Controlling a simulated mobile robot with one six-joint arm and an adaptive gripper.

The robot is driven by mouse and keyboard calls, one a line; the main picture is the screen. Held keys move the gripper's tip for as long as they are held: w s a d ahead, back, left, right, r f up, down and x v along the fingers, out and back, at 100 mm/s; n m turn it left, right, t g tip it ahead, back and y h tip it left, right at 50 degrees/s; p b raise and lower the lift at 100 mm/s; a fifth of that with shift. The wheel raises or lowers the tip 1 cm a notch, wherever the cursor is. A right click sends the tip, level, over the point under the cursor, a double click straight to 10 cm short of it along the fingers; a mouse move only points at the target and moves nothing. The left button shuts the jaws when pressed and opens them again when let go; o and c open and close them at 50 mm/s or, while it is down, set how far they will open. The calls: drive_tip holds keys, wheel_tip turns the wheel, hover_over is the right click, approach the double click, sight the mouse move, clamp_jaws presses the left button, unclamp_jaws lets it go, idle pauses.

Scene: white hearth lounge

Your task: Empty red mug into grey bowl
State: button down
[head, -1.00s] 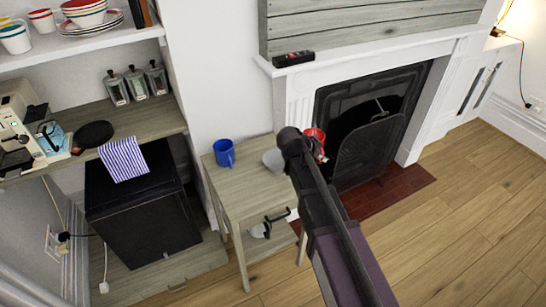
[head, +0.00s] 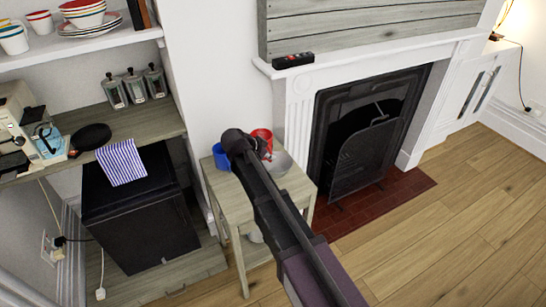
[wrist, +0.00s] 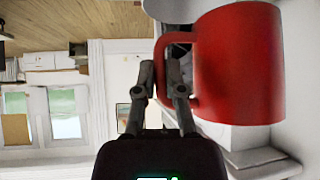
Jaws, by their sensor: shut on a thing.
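The red mug (head: 263,136) is held above the small wooden side table, at its back edge in the head view. In the wrist view the mug (wrist: 240,65) fills the upper right, with its handle at my gripper. My gripper (wrist: 165,78) is shut on that handle. The grey bowl (head: 281,163) stands on the table, just right of and below the mug in the head view, partly hidden by my arm. The mug's contents and exact tilt cannot be made out.
A blue mug (head: 220,157) stands on the side table (head: 225,188), left of my gripper and partly hidden. The fireplace (head: 365,130) is to the right. A black fridge (head: 137,215) with a striped cloth (head: 121,161) is to the left. The floor at right is clear.

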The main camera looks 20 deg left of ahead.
drive_tip(key=shift+a+f+y, duration=0.1)
drive_tip(key=shift+f+y, duration=0.25)
drive_tip(key=shift+y, duration=0.15)
drive_tip(key=f+g+y, duration=0.1)
drive_tip(key=y, duration=0.1)
drive_tip(key=a+f+m+y+b, duration=0.1)
drive_tip(key=f+m+g+y, duration=0.1)
drive_tip(key=f+y, duration=0.1)
drive_tip(key=shift+s+a+g+y, duration=0.3)
drive_tip(key=shift+s+a, duration=0.05)
drive_tip(key=shift+s, duration=0.05)
idle(1.1)
drive_tip(key=shift+a+f+g+y+b, duration=0.1)
drive_tip(key=shift+f+g+y+b, duration=0.35)
drive_tip(key=shift+f+b, duration=0.9)
drive_tip(key=shift+s+a+f+m+y+b, duration=0.15)
drive_tip(key=shift+f+m+y+b, duration=0.2)
drive_tip(key=shift+y+b, duration=0.5)
drive_tip(key=shift+s+r+m+g+y+b, duration=0.1)
drive_tip(key=shift+r+m+g+y+b, duration=0.15)
drive_tip(key=shift+y, duration=0.45)
drive_tip(key=shift+s+r+m+g+y+b, duration=0.1)
drive_tip(key=shift+r+m+y+b, duration=0.15)
drive_tip(key=shift+y, duration=0.45)
